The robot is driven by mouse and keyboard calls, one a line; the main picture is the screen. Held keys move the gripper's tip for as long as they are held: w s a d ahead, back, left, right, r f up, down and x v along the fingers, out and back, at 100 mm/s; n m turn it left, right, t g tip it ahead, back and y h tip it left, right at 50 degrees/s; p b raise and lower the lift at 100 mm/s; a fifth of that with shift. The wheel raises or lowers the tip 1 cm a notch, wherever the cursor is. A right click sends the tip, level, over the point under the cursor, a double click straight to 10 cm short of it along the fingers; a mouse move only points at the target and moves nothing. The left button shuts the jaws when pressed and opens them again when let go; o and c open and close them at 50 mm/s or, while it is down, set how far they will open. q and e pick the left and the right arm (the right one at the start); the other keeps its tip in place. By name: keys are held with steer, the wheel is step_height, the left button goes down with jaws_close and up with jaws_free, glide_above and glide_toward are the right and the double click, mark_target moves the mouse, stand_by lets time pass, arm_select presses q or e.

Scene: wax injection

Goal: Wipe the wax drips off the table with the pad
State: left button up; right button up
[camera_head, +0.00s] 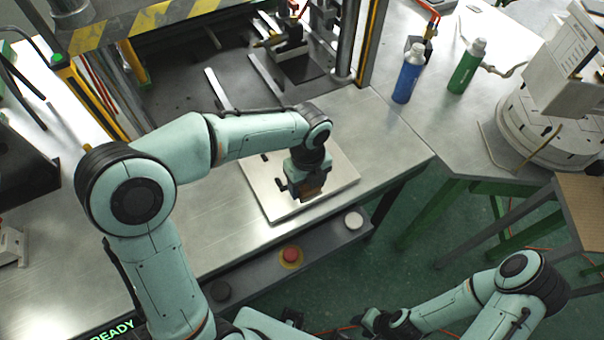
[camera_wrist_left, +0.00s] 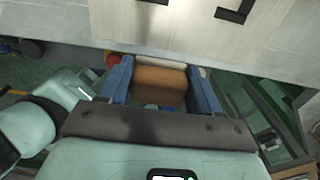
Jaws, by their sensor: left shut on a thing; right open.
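My left gripper (camera_head: 309,192) is shut on a brown-orange pad (camera_head: 312,186), above the near part of a pale square plate on the metal table (camera_head: 385,140). In the left wrist view the pad (camera_wrist_left: 160,82) sits between the two blue fingers (camera_wrist_left: 160,85). I cannot tell whether the pad touches the surface below. No wax drips can be made out clearly; the gripper hides part of the plate. My right gripper (camera_head: 374,322) is small and dark at the bottom edge, away from the table; its fingers are hard to see.
The pale plate (camera_head: 262,191) has dark marks or slots. A press frame (camera_head: 345,45) stands behind. A blue bottle (camera_head: 408,76) and green bottle (camera_head: 466,68) stand at back right. A red button (camera_head: 291,255) is on the front ledge. The table right of the plate is clear.

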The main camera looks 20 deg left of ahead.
arm_select(q)
steer(key=shift+r+p, duration=0.4)
steer(key=shift+r, duration=0.5)
steer(key=shift+f, duration=0.1)
arm_select(e)
steer(key=shift+w+a+r, duration=0.35)
steer(key=shift+a+r, duration=0.1)
steer(key=shift+r, duration=0.3)
